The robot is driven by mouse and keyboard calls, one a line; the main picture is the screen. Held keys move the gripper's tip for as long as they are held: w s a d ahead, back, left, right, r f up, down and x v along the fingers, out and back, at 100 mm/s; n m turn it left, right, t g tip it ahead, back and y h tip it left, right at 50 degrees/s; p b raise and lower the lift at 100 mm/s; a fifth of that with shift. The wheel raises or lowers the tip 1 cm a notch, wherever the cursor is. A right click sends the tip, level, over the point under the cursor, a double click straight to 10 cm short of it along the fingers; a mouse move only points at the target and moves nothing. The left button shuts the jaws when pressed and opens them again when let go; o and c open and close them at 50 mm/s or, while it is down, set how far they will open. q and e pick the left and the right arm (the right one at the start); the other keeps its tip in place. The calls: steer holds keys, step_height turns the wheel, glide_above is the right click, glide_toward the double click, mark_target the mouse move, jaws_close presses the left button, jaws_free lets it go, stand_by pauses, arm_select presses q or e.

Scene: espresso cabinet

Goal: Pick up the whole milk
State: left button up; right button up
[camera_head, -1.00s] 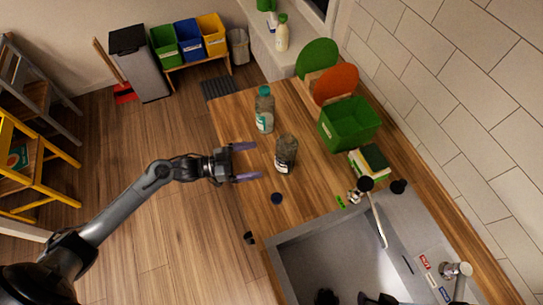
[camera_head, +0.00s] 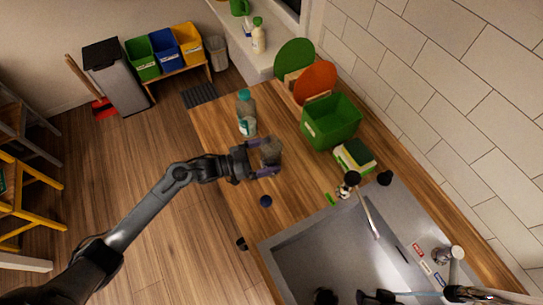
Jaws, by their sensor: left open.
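A clear, greyish bottle (camera_head: 270,150) stands upright on the wooden counter near its left edge. I cannot read a label on it, so I cannot confirm that it is the whole milk. My left gripper (camera_head: 271,159) is open, with its purple fingers on either side of this bottle; I cannot tell whether they touch it. A second bottle with a teal cap (camera_head: 246,113) stands just behind. A white bottle with a green cap (camera_head: 259,37) stands on the window ledge at the back.
A small dark blue round thing (camera_head: 265,201) lies on the counter in front of the gripper. A green bin (camera_head: 331,120) stands to the right, near a sponge stack (camera_head: 355,155). The grey sink (camera_head: 300,247) is at the front. Clear wood lies between the bottles and bin.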

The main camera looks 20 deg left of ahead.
arm_select(q)
steer(key=shift+x, duration=0.8)
steer(key=c, duration=1.4)
